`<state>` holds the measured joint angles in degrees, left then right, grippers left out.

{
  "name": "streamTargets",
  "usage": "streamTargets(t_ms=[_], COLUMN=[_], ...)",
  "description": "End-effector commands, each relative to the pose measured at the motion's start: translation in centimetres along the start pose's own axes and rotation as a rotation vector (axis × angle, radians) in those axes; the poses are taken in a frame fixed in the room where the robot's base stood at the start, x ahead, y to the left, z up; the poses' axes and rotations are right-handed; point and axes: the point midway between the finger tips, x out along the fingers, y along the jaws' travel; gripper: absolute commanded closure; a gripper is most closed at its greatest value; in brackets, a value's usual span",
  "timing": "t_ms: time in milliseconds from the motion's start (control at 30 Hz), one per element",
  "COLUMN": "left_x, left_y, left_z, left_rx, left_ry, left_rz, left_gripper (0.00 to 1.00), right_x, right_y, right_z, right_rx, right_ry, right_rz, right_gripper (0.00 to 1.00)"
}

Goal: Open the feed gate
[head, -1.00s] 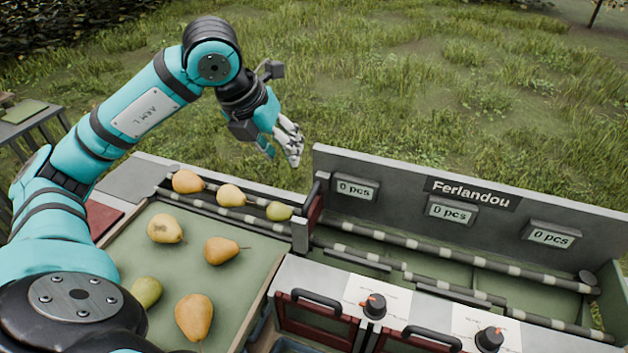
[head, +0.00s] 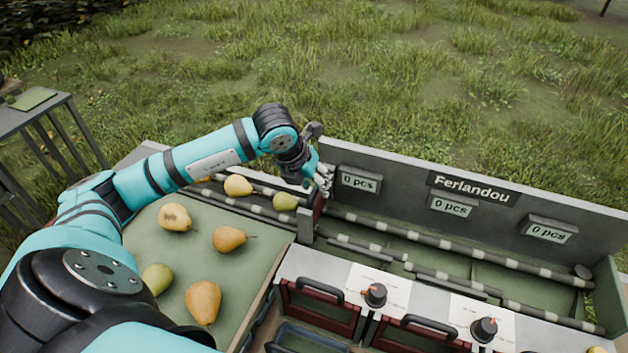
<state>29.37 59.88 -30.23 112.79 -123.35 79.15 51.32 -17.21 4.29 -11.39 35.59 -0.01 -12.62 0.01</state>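The feed gate (head: 317,208) is a dark red upright plate at the right end of the pear lane, between the lane and the sorting channel. It stands across the lane. My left gripper (head: 325,182) is at the top of the gate, its fingers pointing down toward the gate's upper edge. I cannot tell whether the fingers touch it or how far apart they are. A green-yellow pear (head: 285,201) lies in the lane just left of the gate, with a yellow pear (head: 239,185) behind it. Another pear is mostly hidden by my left arm. My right gripper is not in view.
A green tray (head: 205,272) with several pears lies left of the machine. The grey back panel (head: 400,200) bears counters reading 0 pcs. Red-framed doors with black handles (head: 320,290) and orange-marked knobs (head: 376,294) line the front. A grey table (head: 35,105) stands at far left.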

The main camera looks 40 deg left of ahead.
Motion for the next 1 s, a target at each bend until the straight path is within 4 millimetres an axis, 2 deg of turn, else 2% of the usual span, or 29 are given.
streamTargets(t_ms=[233, 533, 900, 1000], left_x=[0.1, 0.1, 0.0, -0.9], left_y=[0.0, 0.0, 0.0, -0.2], left_z=[0.0, 0.0, 0.0, 0.5], left_rx=[0.0, 0.0, 0.0, 0.0], left_ry=[0.0, 0.0, 0.0, -0.002], left_rz=[0.001, 0.001, 0.001, 0.0], left_gripper=[0.62, 1.0, 1.0, 1.0], right_x=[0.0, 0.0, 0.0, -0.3], right_y=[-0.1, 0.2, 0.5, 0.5], right_z=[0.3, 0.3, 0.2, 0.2], right_rx=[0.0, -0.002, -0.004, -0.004], right_ry=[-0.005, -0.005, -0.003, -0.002], right_rz=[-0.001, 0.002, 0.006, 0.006], right_gripper=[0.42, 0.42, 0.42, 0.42])
